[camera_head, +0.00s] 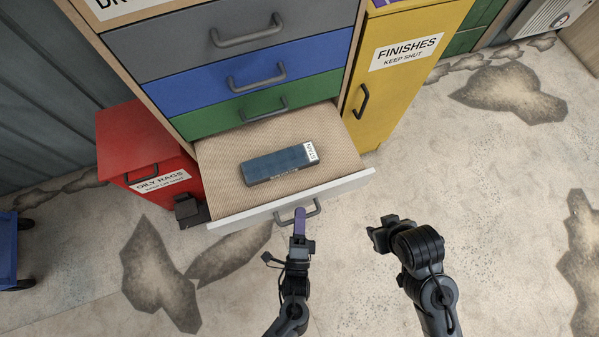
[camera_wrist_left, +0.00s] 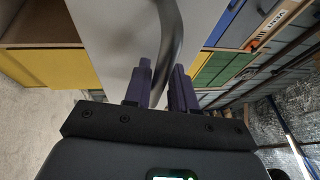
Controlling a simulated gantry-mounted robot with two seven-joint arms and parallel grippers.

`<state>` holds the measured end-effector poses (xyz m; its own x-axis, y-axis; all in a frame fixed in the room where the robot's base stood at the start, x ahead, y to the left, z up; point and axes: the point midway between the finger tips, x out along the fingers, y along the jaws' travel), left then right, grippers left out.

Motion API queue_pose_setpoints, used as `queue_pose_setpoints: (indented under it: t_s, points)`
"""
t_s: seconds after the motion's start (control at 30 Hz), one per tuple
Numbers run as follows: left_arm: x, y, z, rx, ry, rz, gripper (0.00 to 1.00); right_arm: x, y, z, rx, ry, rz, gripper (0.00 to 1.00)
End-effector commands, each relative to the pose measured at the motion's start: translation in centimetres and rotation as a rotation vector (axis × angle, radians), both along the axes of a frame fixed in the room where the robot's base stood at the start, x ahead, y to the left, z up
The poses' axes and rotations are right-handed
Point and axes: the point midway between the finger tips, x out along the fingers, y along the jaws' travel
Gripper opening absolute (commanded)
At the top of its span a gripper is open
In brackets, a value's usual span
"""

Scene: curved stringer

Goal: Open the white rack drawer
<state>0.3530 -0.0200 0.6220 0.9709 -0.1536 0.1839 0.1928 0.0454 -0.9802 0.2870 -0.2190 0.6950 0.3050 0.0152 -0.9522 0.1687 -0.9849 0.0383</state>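The white rack drawer (camera_head: 345,185) is pulled well out below the green drawer, its tan-lined inside showing. A dark blue box with a white "STAIN" label (camera_head: 280,163) lies in it. The drawer's grey bar handle (camera_head: 284,219) is on its front; in the left wrist view the handle (camera_wrist_left: 172,30) runs down between the purple fingers. My left gripper (camera_head: 300,222) is at this handle, and its fingers (camera_wrist_left: 160,90) look closed around the bar. My right gripper (camera_head: 377,236) hangs to the right of the drawer front, touching nothing visible; its fingers are unclear.
Grey (camera_head: 220,40), blue (camera_head: 250,75) and green (camera_head: 260,105) drawers above are shut. A red oily rags bin (camera_head: 140,150) stands left, a yellow finishes cabinet (camera_head: 400,75) right. The stained floor in front is mostly clear; a blue object (camera_head: 8,250) sits far left.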

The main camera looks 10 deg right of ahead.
Motion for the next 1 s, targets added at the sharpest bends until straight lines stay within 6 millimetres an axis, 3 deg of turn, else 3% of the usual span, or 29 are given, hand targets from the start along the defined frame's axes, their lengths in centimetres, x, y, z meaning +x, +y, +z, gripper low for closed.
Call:
queue_pose_setpoints:
  t_s: [0.27,0.7,1.0]
  points:
    - [-0.8,0.1,-0.2,0.002,0.005,0.000,0.25,0.0,0.1,0.2,0.004,0.000,-0.003,0.43]
    - [-7.5,1.2,-1.4,0.001,0.005,-0.001,0.25,0.0,0.2,1.5,0.010,-0.001,-0.006,0.43]
    - [-10.2,1.6,-1.9,0.000,0.001,0.000,0.25,0.0,0.2,1.8,0.007,-0.001,-0.005,0.43]
